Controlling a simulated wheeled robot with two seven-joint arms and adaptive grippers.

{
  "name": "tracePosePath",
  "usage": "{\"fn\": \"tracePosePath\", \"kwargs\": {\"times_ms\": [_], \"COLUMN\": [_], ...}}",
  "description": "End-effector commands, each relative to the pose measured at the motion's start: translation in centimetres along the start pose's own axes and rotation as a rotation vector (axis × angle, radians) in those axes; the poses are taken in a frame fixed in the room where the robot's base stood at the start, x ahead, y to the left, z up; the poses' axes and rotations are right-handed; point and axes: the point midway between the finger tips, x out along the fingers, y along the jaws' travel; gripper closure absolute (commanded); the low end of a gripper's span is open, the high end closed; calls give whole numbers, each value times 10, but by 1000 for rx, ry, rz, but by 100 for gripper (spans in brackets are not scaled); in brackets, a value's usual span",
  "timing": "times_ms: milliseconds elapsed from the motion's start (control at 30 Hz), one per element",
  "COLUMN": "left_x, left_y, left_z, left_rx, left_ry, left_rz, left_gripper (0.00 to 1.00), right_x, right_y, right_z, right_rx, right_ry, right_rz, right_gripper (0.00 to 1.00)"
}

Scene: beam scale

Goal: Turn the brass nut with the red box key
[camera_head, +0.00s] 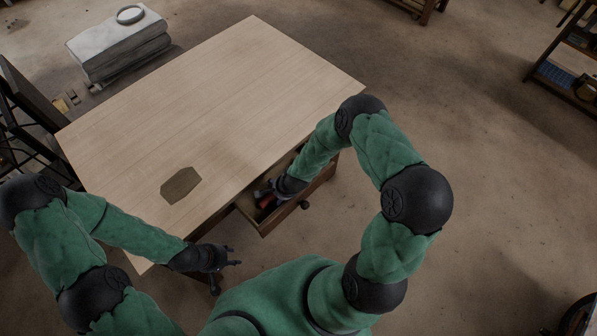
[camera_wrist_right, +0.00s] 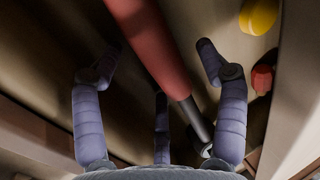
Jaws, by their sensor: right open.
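A tool with a red handle (camera_wrist_right: 150,45) and a grey metal shaft (camera_wrist_right: 193,120) lies in the open drawer (camera_head: 265,224); it looks like the red box key. My right gripper (camera_wrist_right: 157,60) is open, reaching into the drawer, with its fingers spread on both sides of the tool. I cannot tell whether any finger touches it. In the head view my right gripper (camera_head: 270,193) is partly hidden by its own wrist. My left gripper (camera_head: 234,256) looks open and empty, near the table's front edge. I cannot make out the brass nut.
A yellow piece (camera_wrist_right: 259,15) and a small red piece (camera_wrist_right: 262,79) are also in the drawer, right of the tool. The wooden tabletop (camera_head: 215,100) is mostly clear, with a dark flat patch (camera_head: 180,186) near its front. The drawer's walls are close around my right gripper.

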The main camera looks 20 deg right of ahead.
Motion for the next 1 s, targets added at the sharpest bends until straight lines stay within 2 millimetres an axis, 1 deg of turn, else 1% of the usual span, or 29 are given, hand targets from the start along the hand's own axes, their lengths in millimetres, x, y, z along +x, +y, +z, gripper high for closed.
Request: {"fn": "tracePosePath", "kwargs": {"times_ms": [100, 167, 200, 267, 300, 367, 767, 867, 1000], "left_x": [0, 0, 0, 0, 0, 0, -2, -4, -11], "left_y": [0, 0, 0, 0, 0, 0, 1, 2, 4], "left_z": [0, 0, 0, 0, 0, 0, 0, 0, 0], "left_rx": [0, 0, 0, 0, 0, 0, 0, 0, 0], "left_ry": [0, 0, 0, 0, 0, 0, 0, 0, 0], "left_rz": [0, 0, 0, 0, 0, 0, 0, 0, 0], "left_gripper": [60, 60, 60, 60, 60, 60, 60, 60, 60], "right_x": [0, -1, -1, -1, -1, -1, -4, -10, -27], "right_y": [0, 0, 0, 0, 0, 0, -2, -5, -12], "right_z": [0, 0, 0, 0, 0, 0, -1, -1, -1], "right_rx": [0, 0, 0, 0, 0, 0, -1, 0, -1], "right_ry": [0, 0, 0, 0, 0, 0, 2, 3, 3], "right_rz": [0, 0, 0, 0, 0, 0, -2, -2, -3], "right_gripper": [27, 44, 55, 72, 83, 100, 100, 100, 100]}}
